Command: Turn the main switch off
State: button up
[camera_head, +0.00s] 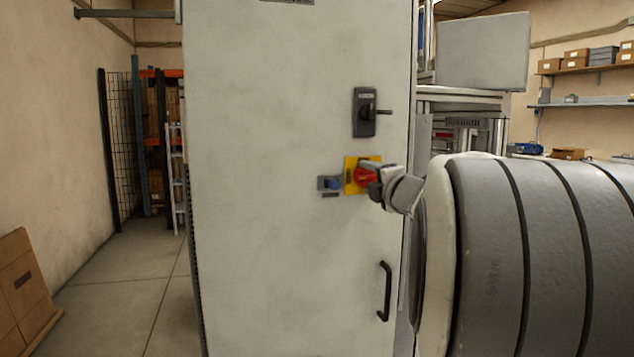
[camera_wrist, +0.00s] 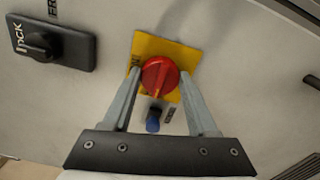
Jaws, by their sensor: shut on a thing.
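The main switch is a red rotary knob (camera_head: 364,175) on a yellow plate (camera_head: 349,187), on the front of a tall pale cabinet (camera_head: 270,120). In the wrist view the red knob (camera_wrist: 160,73) sits between my two fingers, on the yellow plate (camera_wrist: 150,44). My gripper (camera_head: 376,174) reaches it from the right and is shut on the knob; the fingers also show in the wrist view (camera_wrist: 159,80). Part of the lettering beside the knob is hidden by a finger, and the knob's exact setting is hard to read.
Cardboard boxes (camera_head: 22,285) stand at left. The floor left of the cabinet is clear.

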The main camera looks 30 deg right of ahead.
dwell(0.3)
jog(key=o, duration=1.4)
jog(key=shift+s, duration=0.15)
